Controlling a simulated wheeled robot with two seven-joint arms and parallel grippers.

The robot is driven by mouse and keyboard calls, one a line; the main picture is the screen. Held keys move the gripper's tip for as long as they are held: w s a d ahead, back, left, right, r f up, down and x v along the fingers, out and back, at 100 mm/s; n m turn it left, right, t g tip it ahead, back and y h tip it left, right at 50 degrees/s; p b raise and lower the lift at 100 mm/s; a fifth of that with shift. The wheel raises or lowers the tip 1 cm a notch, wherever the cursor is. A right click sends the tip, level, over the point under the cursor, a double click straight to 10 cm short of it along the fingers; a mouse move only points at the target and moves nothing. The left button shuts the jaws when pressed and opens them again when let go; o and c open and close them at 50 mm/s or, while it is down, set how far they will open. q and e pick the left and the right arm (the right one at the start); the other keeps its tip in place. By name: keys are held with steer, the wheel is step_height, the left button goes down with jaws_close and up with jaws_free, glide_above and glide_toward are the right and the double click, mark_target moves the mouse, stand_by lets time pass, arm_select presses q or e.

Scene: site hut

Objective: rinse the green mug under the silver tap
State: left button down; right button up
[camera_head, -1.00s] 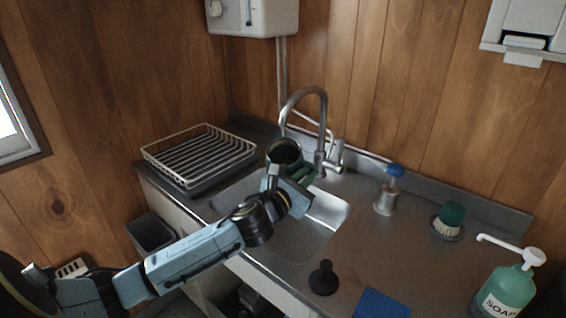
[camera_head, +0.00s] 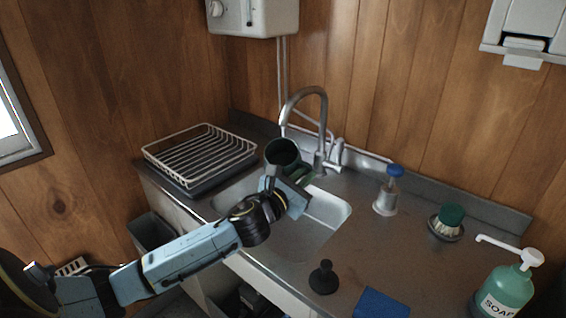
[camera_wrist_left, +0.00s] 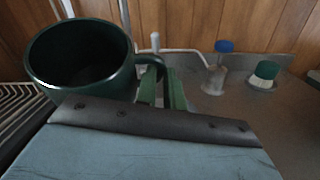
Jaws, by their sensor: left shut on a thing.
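The dark green mug (camera_head: 283,153) is held over the sink (camera_head: 328,208), close below the spout of the silver tap (camera_head: 309,95). Its mouth is tilted toward the head camera. In the left wrist view the mug (camera_wrist_left: 82,62) shows its open rim and dark inside, with its handle at the right by the fingers. My left gripper (camera_head: 295,178) is shut on the mug at its handle side; its fingers show in the left wrist view (camera_wrist_left: 163,95). A thin pale streak below the spout may be water; I cannot tell surely. My right gripper is out of view.
A wire dish rack (camera_head: 200,153) stands left of the sink. A blue-topped dispenser (camera_head: 387,195), a green brush (camera_head: 447,222), a black plunger (camera_head: 323,278), a blue cloth (camera_head: 381,303) and a soap bottle (camera_head: 505,290) stand or lie to the right. A white heater (camera_head: 253,17) hangs above.

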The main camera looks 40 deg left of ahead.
arm_select(q)
steer(key=shift+w+d+r, duration=0.1)
steer(key=shift+w+d, duration=0.1)
steer(key=shift+d, duration=0.1)
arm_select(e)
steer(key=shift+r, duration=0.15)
arm_select(q)
steer(key=shift+s, duration=0.1)
steer(key=s+d+p, duration=0.2)
steer(key=s+d, duration=0.1)
steer(key=s, duration=0.4)
steer(key=shift+d, duration=0.4)
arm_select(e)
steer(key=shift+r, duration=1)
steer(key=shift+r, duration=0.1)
arm_select(q)
steer(key=s+d+r+p, duration=0.2)
steer(key=s+r+p, duration=0.2)
steer(key=p, duration=0.1)
steer(key=shift+s+d, duration=0.15)
steer(key=shift+d, duration=0.05)
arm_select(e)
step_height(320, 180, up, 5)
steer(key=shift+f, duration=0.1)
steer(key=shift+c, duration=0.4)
